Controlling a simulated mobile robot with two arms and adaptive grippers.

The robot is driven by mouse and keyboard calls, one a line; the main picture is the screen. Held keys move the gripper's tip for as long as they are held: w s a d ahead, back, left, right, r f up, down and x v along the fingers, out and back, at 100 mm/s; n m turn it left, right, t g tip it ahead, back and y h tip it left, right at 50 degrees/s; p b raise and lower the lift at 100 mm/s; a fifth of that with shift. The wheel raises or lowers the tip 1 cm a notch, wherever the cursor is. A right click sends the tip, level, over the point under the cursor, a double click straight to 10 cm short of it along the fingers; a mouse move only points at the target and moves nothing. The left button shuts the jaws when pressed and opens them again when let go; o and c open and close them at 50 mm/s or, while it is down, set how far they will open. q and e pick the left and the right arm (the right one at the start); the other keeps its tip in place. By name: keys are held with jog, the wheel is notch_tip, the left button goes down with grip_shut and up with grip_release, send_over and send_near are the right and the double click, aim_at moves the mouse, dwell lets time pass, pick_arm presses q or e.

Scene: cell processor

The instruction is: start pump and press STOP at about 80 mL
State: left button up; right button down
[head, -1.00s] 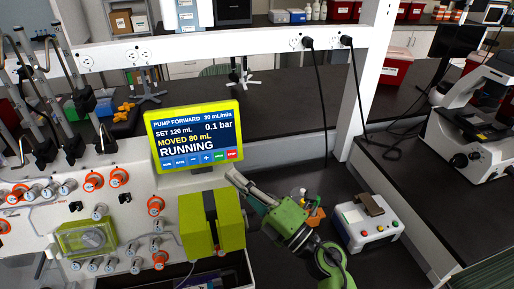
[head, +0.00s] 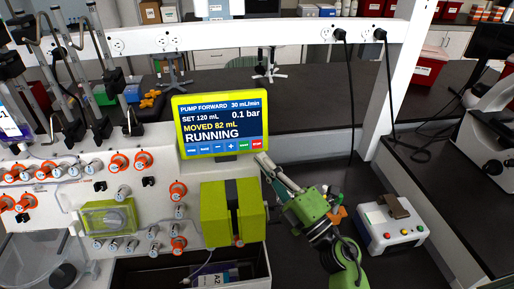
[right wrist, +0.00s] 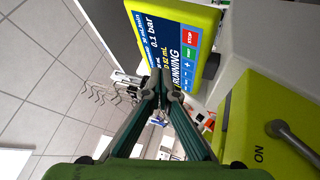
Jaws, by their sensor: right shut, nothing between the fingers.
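The cell processor's screen (head: 220,125) has a yellow-green frame and reads PUMP FORWARD, 30 mL/min, SET 120 mL, MOVED 82 mL, 0.1 bar, RUNNING. The red STOP button (head: 257,145) is at the right end of its bottom button row; it also shows in the right wrist view (right wrist: 191,38). My right gripper (head: 262,157) is just below the screen's lower right corner, near STOP. Its fingers are closed and empty in the right wrist view (right wrist: 160,88). I cannot tell whether the fingertips touch the screen. My left gripper is out of view.
A yellow-green pump block (head: 218,215) sits below the screen. The panel on the left carries several orange and grey valve knobs (head: 119,162). A white box with coloured buttons (head: 392,226) stands on the dark bench at right. A white frame post (head: 395,90) rises behind.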

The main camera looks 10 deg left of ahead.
aim_at(257, 144)
jog(key=w, duration=0.1)
jog(key=w+a+f+b, duration=0.1)
jog(key=w, duration=0.1)
jog(key=w+a+b, duration=0.1)
jog(key=shift+w+f, duration=0.15)
jog(key=shift+w, duration=0.25)
dwell(1.0)
jog(key=shift+w+a+f+b, duration=0.1)
jog(key=shift+w+a+b, duration=0.05)
jog(key=shift+w+b, duration=0.2)
jog(key=shift+w+a, duration=0.1)
jog(key=shift+w, duration=0.2)
dwell(1.0)
jog(key=shift+s, duration=0.1)
jog(key=shift+s+d+p, duration=0.3)
jog(key=shift+s+p, duration=0.15)
jog(key=shift+s, duration=0.2)
